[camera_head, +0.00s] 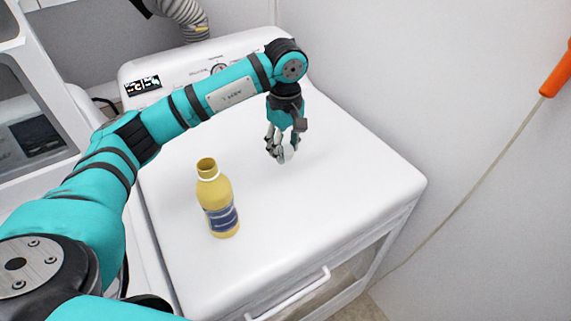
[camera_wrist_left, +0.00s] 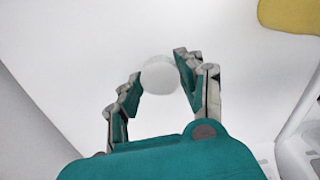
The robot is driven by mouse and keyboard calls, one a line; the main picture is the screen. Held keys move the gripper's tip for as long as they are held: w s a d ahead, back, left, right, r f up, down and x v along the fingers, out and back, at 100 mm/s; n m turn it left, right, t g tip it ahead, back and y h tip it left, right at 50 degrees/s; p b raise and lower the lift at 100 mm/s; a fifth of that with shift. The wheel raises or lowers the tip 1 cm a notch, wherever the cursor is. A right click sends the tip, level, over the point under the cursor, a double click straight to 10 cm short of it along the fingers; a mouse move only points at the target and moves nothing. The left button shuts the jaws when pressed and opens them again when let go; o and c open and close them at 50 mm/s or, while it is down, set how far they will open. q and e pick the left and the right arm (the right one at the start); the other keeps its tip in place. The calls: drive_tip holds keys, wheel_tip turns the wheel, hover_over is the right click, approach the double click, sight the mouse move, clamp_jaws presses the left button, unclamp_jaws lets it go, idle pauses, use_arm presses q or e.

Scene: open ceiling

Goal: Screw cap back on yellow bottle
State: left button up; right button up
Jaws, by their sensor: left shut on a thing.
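The yellow bottle (camera_head: 217,198) stands upright and uncapped on the white top of the machine, with a blue label low on its side. Its open neck faces up. A corner of the yellow bottle (camera_wrist_left: 292,14) shows at the upper right of the left wrist view. My left gripper (camera_head: 281,156) is to the right of the bottle, low over the white top. It is shut on the round white cap (camera_wrist_left: 160,75), which sits between its fingertips in the left wrist view. In the head view the cap (camera_head: 288,153) is partly hidden by the fingers. My right gripper is not in view.
The white machine top (camera_head: 340,180) is clear around the bottle and gripper. A control panel with a dial (camera_head: 218,69) runs along its back. A wall stands at the right, with an orange handle (camera_head: 557,75) on a cord. A drawer handle (camera_head: 290,295) is at the front.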

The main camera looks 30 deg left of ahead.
use_arm(q)
drive_tip(key=shift+r, duration=0.65)
drive_tip(key=s+d+f+m, duration=0.1)
drive_tip(key=s+d+m, duration=0.1)
drive_tip(key=s+m, duration=0.2)
drive_tip(key=s+d+f+m, duration=0.1)
drive_tip(key=s+d+m, duration=0.1)
drive_tip(key=s+m, duration=0.3)
drive_tip(key=s+d+f+m, duration=0.1)
drive_tip(key=s+d+m, duration=0.2)
drive_tip(key=s, duration=0.4)
drive_tip(key=shift+m, duration=0.8)
